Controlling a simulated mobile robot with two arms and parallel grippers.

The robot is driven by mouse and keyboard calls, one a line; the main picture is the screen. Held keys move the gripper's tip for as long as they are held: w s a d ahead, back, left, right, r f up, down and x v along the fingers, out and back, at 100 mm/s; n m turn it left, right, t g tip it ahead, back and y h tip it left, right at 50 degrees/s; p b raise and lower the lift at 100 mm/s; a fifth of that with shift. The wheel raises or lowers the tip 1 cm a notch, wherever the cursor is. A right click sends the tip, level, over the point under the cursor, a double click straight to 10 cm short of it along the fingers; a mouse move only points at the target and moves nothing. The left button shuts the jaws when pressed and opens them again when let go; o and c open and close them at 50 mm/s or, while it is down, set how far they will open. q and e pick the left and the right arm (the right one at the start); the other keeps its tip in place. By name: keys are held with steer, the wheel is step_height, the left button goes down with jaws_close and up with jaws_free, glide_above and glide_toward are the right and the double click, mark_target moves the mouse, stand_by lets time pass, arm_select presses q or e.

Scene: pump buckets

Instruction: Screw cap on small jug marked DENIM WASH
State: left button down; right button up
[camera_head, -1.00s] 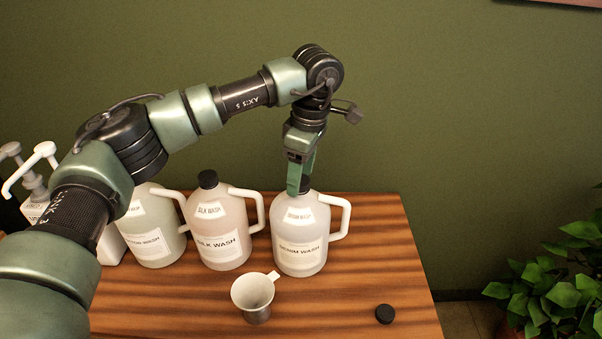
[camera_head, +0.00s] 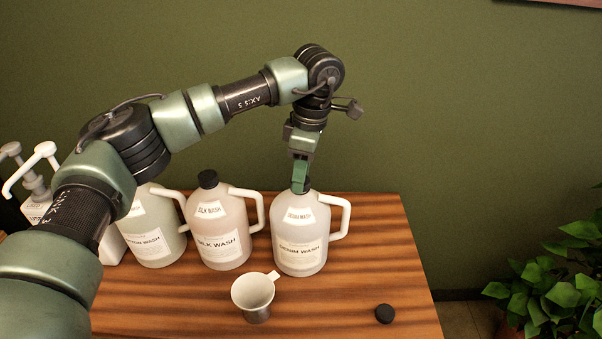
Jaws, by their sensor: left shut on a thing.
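The jug marked DENIM WASH (camera_head: 300,240) stands upright on the wooden table, its handle to the right. My left gripper (camera_head: 300,185) points down at the jug's mouth and is shut on a black cap (camera_head: 306,188), which is mostly hidden by the fingers. The cap sits at the top of the neck; how far it is threaded cannot be seen. My right gripper is not in view.
The SILK WASH jug (camera_head: 222,225) with a black cap stands just left, and another jug (camera_head: 150,235) beyond it. A plant (camera_head: 555,285) is at right.

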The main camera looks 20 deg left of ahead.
arm_select(q)
steer(key=m, duration=0.4)
steer(key=shift+m+t, duration=0.3)
steer(key=shift+m, duration=0.1)
steer(key=m, duration=0.3)
steer(key=m+t+h, duration=0.1)
steer(key=m, duration=0.6)
steer(key=c, duration=0.9)
jaws_free()
steer(key=shift+w, duration=0.1)
